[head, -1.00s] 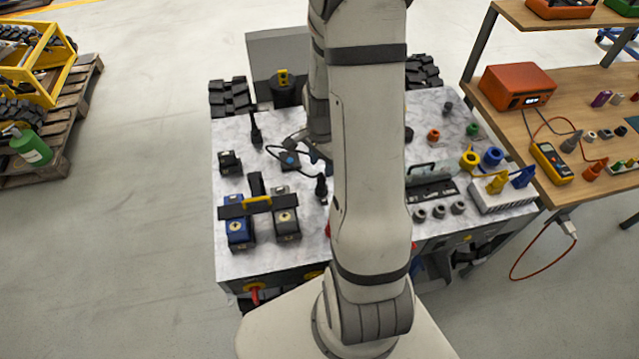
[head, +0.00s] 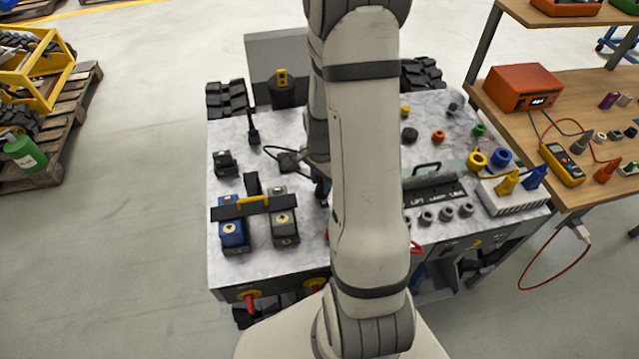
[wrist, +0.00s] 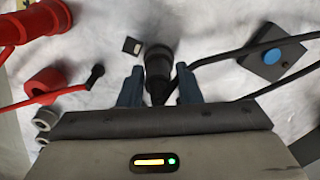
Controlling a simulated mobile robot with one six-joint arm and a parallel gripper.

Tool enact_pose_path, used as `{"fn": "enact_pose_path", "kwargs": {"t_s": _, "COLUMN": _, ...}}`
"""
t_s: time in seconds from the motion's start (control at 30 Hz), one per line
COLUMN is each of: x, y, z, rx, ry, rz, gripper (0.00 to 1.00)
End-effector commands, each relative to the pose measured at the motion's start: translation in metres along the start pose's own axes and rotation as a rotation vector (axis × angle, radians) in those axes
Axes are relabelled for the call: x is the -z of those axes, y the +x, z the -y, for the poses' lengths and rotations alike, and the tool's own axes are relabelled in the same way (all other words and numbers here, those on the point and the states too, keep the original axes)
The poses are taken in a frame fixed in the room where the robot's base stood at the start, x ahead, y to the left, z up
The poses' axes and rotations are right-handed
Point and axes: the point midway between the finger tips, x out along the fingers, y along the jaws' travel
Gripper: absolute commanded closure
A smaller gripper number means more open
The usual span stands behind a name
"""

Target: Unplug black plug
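The black plug (wrist: 158,62) stands on the marbled top in the wrist view, with black cable beside it. My gripper (wrist: 160,88) is open, one blue-grey finger to each side of the plug. A narrow gap shows beside the fingers, so they do not look closed on it. The plug's lower end and socket cannot be made out. In the head view my arm hides the gripper; a dark upright piece (head: 321,192) shows at the arm's left edge, and I cannot tell if it is this plug.
A black box with a blue button (wrist: 271,54) lies right of the plug in the wrist view, with cables between. In the head view, blue and grey battery-like blocks (head: 233,236) stand at the front left.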

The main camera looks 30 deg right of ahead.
Motion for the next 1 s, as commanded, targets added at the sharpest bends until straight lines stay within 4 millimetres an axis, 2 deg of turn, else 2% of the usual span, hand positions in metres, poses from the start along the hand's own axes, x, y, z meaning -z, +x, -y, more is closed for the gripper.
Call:
{"fn": "enact_pose_path", "kwargs": {"t_s": 0.07, "x": 0.000, "y": 0.000, "z": 0.000, "rx": 0.000, "ry": 0.000, "rz": 0.000, "gripper": 0.75}}
{"fn": "enact_pose_path", "kwargs": {"t_s": 0.37, "x": 0.000, "y": 0.000, "z": 0.000, "rx": 0.001, "ry": 0.001, "rz": -0.001, "gripper": 1.00}}
{"fn": "enact_pose_path", "kwargs": {"t_s": 1.0, "x": 0.000, "y": -0.017, "z": 0.000, "rx": 0.000, "ry": 0.000, "rz": 0.000, "gripper": 1.00}}
